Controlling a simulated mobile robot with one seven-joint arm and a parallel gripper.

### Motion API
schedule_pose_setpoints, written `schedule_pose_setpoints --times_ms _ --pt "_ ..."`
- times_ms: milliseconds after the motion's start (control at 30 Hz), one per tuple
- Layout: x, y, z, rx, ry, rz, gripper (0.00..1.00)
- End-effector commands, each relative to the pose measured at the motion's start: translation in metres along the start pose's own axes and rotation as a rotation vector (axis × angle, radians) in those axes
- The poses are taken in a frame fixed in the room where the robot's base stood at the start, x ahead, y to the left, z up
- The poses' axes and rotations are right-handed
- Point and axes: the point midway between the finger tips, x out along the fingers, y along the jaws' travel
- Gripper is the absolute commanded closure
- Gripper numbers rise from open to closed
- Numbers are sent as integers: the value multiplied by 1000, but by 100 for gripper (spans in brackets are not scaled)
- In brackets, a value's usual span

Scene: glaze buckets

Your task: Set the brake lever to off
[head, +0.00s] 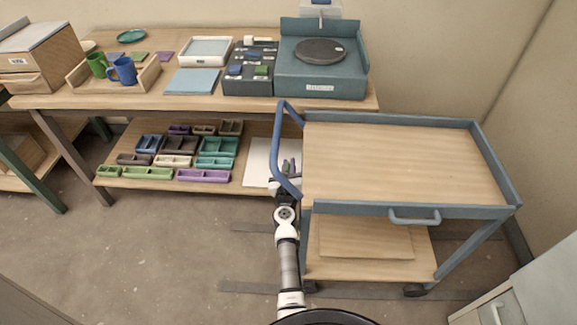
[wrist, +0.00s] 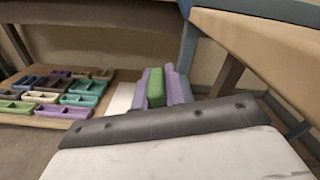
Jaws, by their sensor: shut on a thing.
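My gripper (head: 288,168) is beside the blue push handle at the left end of the cart (head: 400,160). In the wrist view, its two lavender fingers (wrist: 157,86) are shut on a green piece (wrist: 155,88). I cannot tell whether this piece is part of a lever or a loose thing. In the head view, the piece is small and partly hidden by the handle and my wrist. No brake lever, and no off mark, can be made out with certainty in either view.
The blue push handle (head: 279,150) and cart frame are close to my arm. Small divided trays (head: 173,161) lie on the low shelf to the left, with a white sheet (head: 259,170) near my gripper. A workbench (head: 170,101) stands behind. The front left floor is clear.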

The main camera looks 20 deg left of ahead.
Motion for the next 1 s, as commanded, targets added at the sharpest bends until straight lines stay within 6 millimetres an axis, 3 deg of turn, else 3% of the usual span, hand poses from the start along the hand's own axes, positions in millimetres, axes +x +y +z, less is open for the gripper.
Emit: schedule_pose_setpoints --times_ms 67,100,233,767,1000 --pt "0 0 -1 -1 1 1 100" --pt "0 1 -1 -1 1 1 84" --pt "0 0 0 -2 1 1 66" --pt "0 5 -1 -35 0 2 65" --pt "0 39 -9 -353 -1 5 65"
